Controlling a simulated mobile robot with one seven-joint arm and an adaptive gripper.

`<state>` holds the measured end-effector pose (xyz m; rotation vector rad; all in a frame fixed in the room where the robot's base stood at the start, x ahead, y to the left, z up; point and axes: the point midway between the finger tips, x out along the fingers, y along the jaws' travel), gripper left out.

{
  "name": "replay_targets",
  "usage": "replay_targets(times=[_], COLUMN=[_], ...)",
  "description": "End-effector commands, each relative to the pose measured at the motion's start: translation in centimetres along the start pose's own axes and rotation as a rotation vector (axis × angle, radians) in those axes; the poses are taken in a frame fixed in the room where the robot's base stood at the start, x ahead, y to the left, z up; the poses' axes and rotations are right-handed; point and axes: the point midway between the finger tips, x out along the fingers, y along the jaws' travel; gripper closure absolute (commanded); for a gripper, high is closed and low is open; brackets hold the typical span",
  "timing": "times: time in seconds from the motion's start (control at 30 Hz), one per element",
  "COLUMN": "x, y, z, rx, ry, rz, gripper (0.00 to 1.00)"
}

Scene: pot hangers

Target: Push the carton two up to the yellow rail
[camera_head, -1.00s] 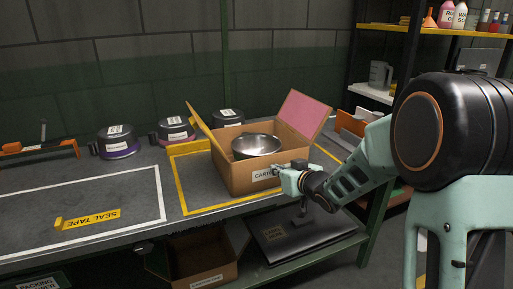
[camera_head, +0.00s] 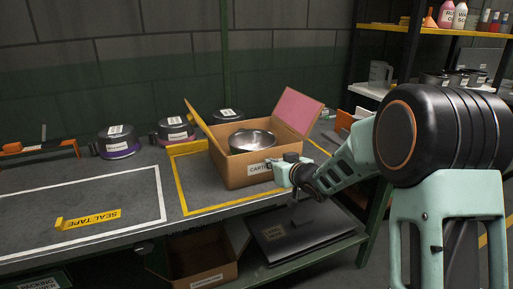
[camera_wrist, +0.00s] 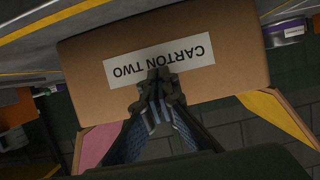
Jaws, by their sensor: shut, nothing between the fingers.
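Carton two (camera_head: 238,175) is an open cardboard box with raised flaps, upright on the workbench. A shiny metal pot (camera_head: 250,138) sits in it. My gripper (camera_head: 277,170) is shut and empty at the carton's front face, over the right part of its label. In the wrist view, the closed fingertips (camera_wrist: 160,78) lie against or very close to the carton face (camera_wrist: 245,65), at the edge of the "CARTON TWO" label. A yellow strip (camera_head: 188,147) runs behind the carton on the left; the carton hides the rest of it. I cannot tell the gap between them.
Several dark lidded pots (camera_head: 118,142) stand along the back wall. Another carton (camera_head: 200,262) is on the shelf below.

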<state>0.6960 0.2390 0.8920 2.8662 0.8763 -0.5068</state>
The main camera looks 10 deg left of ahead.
Motion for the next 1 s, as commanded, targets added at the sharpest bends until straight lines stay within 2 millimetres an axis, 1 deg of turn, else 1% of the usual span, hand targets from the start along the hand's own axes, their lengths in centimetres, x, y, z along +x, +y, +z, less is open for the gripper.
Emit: replay_targets(times=[1.0], x=[3.9], y=[-0.1], z=[-1.5], rx=[-0.001], ry=[0.001], rz=[-0.001], gripper=[1.00])
